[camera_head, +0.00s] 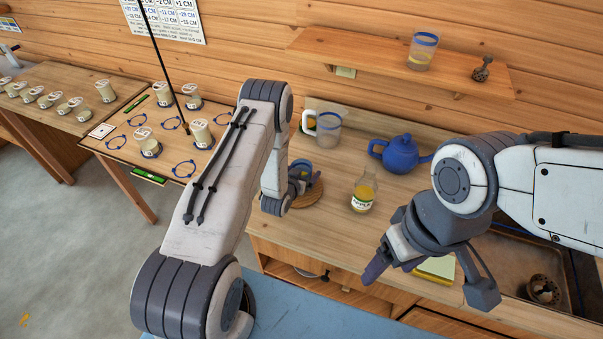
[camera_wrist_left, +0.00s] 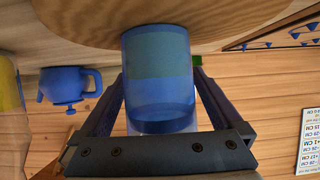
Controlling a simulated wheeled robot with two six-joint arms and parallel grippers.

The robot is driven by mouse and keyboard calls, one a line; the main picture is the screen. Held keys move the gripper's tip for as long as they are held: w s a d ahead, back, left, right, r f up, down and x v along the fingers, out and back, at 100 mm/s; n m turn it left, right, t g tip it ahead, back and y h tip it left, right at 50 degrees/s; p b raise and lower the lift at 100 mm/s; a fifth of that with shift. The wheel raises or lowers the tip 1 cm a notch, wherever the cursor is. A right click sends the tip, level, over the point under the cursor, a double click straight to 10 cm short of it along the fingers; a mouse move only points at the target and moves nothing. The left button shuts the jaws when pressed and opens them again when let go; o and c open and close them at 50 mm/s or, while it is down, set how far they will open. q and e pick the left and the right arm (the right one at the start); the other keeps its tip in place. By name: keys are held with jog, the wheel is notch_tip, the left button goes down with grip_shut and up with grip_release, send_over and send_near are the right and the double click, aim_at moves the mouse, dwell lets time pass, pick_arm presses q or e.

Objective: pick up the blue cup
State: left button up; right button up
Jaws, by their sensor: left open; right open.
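The blue cup (camera_wrist_left: 158,70) is a see-through blue tumbler. In the left wrist view, which is upside down, it stands upright on a round wooden board (camera_wrist_left: 210,22), between the two fingers of my left gripper (camera_wrist_left: 160,85). The fingers are open on either side of it; whether they touch it I cannot tell. In the head view my left gripper (camera_head: 303,180) is low over the round board (camera_head: 312,196), and the arm and gripper hide most of the cup. My right gripper (camera_head: 430,280) is open and empty above the counter's front edge, at right.
A blue teapot (camera_head: 400,154), a juice bottle (camera_head: 363,194) and a clear pitcher (camera_head: 329,130) stand near my left gripper. A yellow pad (camera_head: 436,269) lies below my right gripper. A shelf (camera_head: 385,58) holds a glass (camera_head: 422,52). Side table (camera_head: 118,154) at left holds several jars.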

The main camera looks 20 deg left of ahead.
pick_arm(q)
jog(key=shift+w+f, duration=0.25)
jog(key=shift+w, duration=0.1)
jog(key=c, duration=1.3)
jog(key=shift+r, duration=0.25)
jog(key=shift+r+b, duration=0.7)
jog(key=shift+r, duration=0.4)
jog(key=s+d+r+b, duration=0.2)
jog(key=d+r+b, duration=0.2)
jog(key=d+r, duration=0.4)
jog(key=shift+d+r+b, duration=0.2)
jog(key=shift+d+b, duration=0.15)
jog(key=shift+d, duration=1.4)
